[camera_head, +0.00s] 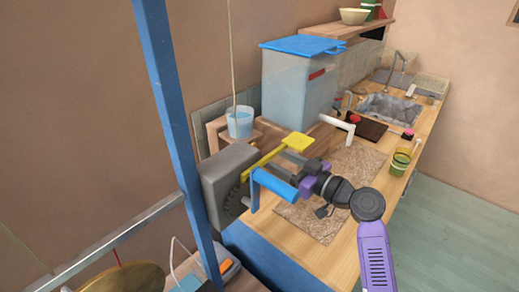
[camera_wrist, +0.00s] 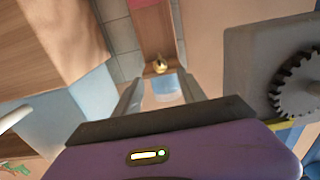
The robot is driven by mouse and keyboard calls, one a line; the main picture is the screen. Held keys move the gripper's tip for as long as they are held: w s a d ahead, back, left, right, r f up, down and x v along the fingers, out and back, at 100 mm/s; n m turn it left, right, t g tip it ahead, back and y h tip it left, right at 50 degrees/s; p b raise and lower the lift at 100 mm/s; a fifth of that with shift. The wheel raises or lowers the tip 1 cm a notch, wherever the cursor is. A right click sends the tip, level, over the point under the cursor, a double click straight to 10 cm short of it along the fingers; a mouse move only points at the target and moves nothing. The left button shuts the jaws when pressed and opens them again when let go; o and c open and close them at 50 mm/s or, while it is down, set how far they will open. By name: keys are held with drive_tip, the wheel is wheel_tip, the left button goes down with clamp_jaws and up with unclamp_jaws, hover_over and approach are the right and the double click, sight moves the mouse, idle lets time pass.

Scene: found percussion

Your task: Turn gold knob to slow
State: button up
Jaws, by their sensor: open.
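The gold knob (camera_wrist: 159,66) shows in the wrist view as a small, shiny rounded piece on a wooden strip, just beyond my fingertips. I cannot make out its setting or any slow mark. My gripper (camera_wrist: 158,84) is open, with one finger on each side of a pale bluish patch, and the knob lies ahead, apart from the fingers. In the head view my gripper (camera_head: 277,158) reaches left over the counter, close to a yellow lever. The knob cannot be picked out in the head view.
A grey box (camera_head: 227,165) with a dark gear, a blue crank handle (camera_head: 274,184) and the yellow lever (camera_head: 296,142) crowd my gripper. Behind stand a cup of water (camera_head: 239,123) and a large blue-lidded tank (camera_head: 297,88). A blue post (camera_head: 180,120) rises in the foreground.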

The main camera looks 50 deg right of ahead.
drive_tip(key=w+p, duration=0.2)
drive_tip(key=w, duration=0.5)
drive_tip(key=shift+a, duration=0.2)
clamp_jaws()
